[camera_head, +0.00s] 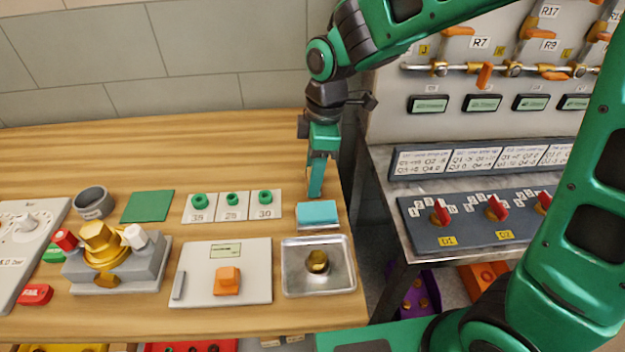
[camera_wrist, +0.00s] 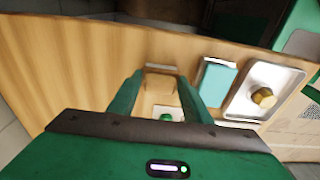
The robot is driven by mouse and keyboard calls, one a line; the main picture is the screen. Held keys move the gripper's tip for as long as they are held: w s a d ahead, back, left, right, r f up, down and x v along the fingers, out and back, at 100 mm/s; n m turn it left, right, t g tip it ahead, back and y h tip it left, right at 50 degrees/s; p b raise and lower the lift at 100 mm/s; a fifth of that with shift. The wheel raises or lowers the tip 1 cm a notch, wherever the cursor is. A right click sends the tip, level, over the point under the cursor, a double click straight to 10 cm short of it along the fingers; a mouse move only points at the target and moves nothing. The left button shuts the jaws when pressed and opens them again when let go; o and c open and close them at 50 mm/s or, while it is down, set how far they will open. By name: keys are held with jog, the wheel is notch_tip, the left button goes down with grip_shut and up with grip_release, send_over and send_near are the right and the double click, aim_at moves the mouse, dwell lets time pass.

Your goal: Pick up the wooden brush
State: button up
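My gripper (camera_head: 316,190) points down at the right end of the wooden bench, just behind the teal block. In the wrist view my gripper's two green fingers (camera_wrist: 160,80) stand apart. A tan wooden piece, which looks like the wooden brush (camera_wrist: 160,83), lies between the fingertips with a pale strip at its far end. I see no clear sign of the fingers pressing on it. In the head view the brush is mostly hidden behind the fingers.
A teal block (camera_head: 317,212) and a metal tray (camera_head: 288,283) with a brass nut (camera_head: 317,262) are close in front. Cards with green rings (camera_head: 232,199) lie to the left. The panel with red switches (camera_head: 440,212) stands right, across a gap.

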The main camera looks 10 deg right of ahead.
jog(key=shift+r, duration=0.1)
jog(key=shift+c, duration=0.5)
notch_tip(320, 180, up, 4)
jog(key=shift+w, duration=0.1)
jog(key=s+a+r, duration=0.6)
jog(key=s+a, duration=0.2)
jog(key=shift+s+r, duration=0.3)
jog(key=shift+r, duration=0.1)
